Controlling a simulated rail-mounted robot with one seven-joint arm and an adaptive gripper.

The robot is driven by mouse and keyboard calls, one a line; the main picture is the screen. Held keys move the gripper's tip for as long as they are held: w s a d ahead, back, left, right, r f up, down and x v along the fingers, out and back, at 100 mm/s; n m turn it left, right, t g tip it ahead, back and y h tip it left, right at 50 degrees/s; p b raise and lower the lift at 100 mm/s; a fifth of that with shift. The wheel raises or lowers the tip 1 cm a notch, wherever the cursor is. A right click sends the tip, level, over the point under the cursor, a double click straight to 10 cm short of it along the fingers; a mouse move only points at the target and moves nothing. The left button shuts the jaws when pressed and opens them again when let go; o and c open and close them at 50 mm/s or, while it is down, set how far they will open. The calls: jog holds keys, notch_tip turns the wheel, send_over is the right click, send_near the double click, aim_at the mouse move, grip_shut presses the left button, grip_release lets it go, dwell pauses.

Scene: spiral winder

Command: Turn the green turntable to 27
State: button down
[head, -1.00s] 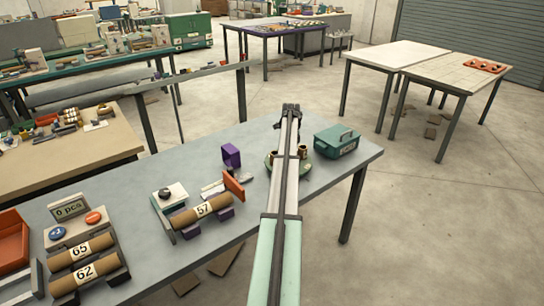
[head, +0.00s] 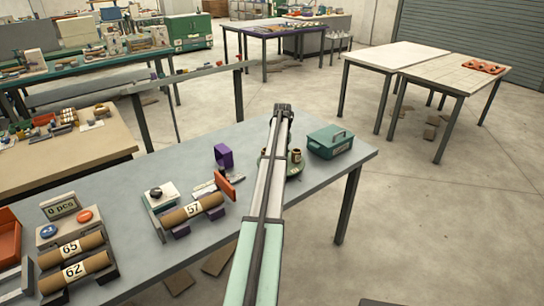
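The green turntable (head: 300,172) stands on the near grey table, right of its middle. My arm lies across it, so only its right part shows clearly. A small brass-coloured cup-like part (head: 297,156) stands on it. Any scale or number on the turntable is hidden or too small to read. My arm reaches up the picture to a dark joint above the turntable. My gripper cannot be made out; it seems hidden behind the arm.
A teal box (head: 330,140) stands just right of the turntable. A purple bracket (head: 223,156), an orange plate (head: 226,186) and a brown roll marked 57 (head: 192,210) lie to the left. Rolls marked 65 and 62 are at the far left of the grey table (head: 330,172).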

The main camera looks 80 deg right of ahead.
jog(key=shift+a+f, duration=0.1)
jog(key=shift+a, duration=0.05)
dwell(0.4)
jog(key=c, duration=0.8)
grip_release()
notch_tip(320, 180, up, 12)
jog(key=shift+r, duration=0.1)
